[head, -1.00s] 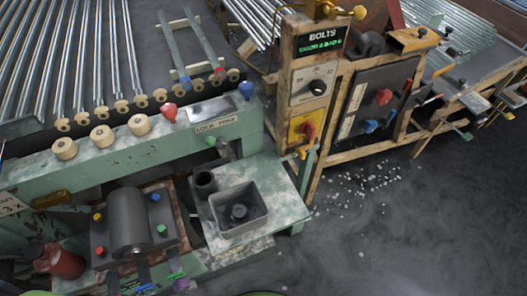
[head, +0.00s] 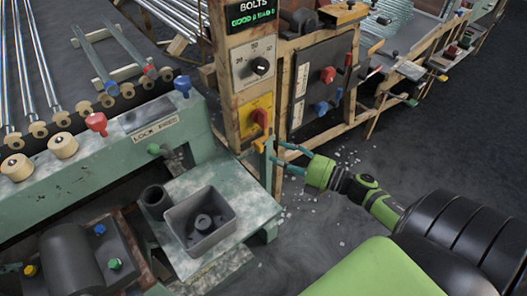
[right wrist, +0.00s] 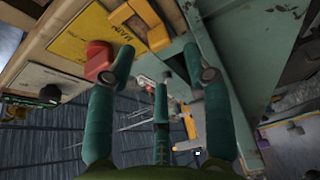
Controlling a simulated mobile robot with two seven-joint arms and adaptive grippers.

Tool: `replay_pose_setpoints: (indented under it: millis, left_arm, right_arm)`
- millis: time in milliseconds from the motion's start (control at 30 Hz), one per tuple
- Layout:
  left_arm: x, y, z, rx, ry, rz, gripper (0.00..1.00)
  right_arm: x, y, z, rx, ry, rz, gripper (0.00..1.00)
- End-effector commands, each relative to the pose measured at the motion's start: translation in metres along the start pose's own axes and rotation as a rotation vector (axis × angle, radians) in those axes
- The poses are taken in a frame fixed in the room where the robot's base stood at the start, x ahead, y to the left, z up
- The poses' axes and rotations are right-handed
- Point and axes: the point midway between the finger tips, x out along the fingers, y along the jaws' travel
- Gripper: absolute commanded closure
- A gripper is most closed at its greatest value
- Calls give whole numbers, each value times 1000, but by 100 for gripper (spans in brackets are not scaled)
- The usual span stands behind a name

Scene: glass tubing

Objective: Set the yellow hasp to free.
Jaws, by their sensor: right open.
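The yellow hasp (head: 259,146) is a small orange-yellow piece at the lower edge of the yellow switch plate (head: 254,112), below the red switch handle (head: 260,118). The hasp also shows at the top of the right wrist view (right wrist: 148,24), beside the plate and the red handle (right wrist: 97,60). My right gripper (head: 280,153) is open and empty, its fingers pointing left toward the hasp from the right, with a gap between. In the right wrist view its spread fingers (right wrist: 158,70) are below the hasp, not touching it. My left gripper is not in view.
A wooden post carries a dial (head: 260,66) and the BOLTS sign (head: 250,14) above the plate. A green bench with a grey square tray (head: 200,222) stands left below. A dark panel with red and blue knobs (head: 318,88) is right of the post.

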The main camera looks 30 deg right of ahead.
Motion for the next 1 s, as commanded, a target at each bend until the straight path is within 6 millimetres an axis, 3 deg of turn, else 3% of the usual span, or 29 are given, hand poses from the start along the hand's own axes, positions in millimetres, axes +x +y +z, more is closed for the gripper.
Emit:
replay_pose_setpoints:
  millis: [333,733,867,1000]
  left_arm:
    - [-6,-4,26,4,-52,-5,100]
    - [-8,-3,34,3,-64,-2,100]
    - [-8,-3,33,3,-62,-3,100]
    - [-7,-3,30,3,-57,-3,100]
  right_arm:
    - [51,1,2,4,-5,2,49]
    - [60,0,1,7,-5,-1,49]
    - [60,0,1,7,-6,-1,100]
    - [60,-1,1,9,-6,-2,100]
